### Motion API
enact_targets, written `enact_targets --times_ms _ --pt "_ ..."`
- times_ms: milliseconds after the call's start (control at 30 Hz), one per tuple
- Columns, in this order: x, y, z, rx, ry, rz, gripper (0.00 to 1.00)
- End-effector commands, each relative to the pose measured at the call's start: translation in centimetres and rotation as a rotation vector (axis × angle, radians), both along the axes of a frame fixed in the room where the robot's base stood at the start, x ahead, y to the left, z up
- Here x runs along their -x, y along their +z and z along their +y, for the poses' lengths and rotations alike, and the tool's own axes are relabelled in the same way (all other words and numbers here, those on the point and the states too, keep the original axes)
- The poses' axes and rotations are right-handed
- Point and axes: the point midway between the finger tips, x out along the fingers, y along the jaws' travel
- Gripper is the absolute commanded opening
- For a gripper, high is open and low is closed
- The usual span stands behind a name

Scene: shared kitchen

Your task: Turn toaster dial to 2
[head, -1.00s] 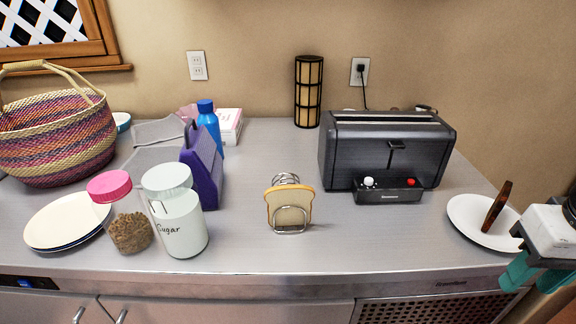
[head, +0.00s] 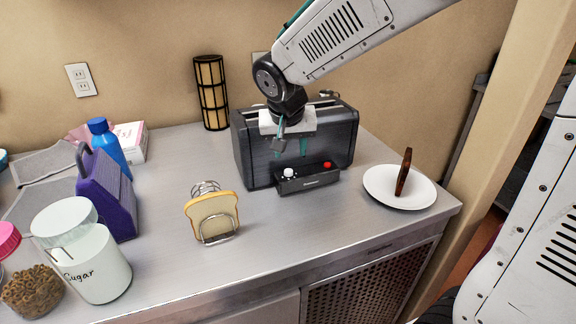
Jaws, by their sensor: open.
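The black toaster (head: 258,152) stands near the back right of the counter in the head view. Its low front panel (head: 310,181) carries a white dial (head: 288,172) on the left and a red knob (head: 327,164) on the right. My gripper (head: 290,150) points down in front of the toaster's front face, above the front panel. The arm and gripper cover part of the toaster's front and top. The dial's markings are too small to read, and I cannot tell whether a finger touches it.
A toast rack with a bread slice (head: 212,216) stands left of the front panel. A white plate (head: 418,194) with a brown slice (head: 403,172) lies to the right. A purple holder (head: 108,190) and sugar jar (head: 88,262) stand left. Counter in front of the toaster is clear.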

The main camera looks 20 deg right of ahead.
Motion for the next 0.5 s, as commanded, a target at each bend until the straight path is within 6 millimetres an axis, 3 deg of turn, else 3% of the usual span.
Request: enact_targets --times_ms 167,500 --pt "-1.3 -1.4 0.3 -0.003 -0.007 -0.009 0.42" --pt "-3.0 -6.2 -0.7 -0.003 -0.009 -0.009 0.42"
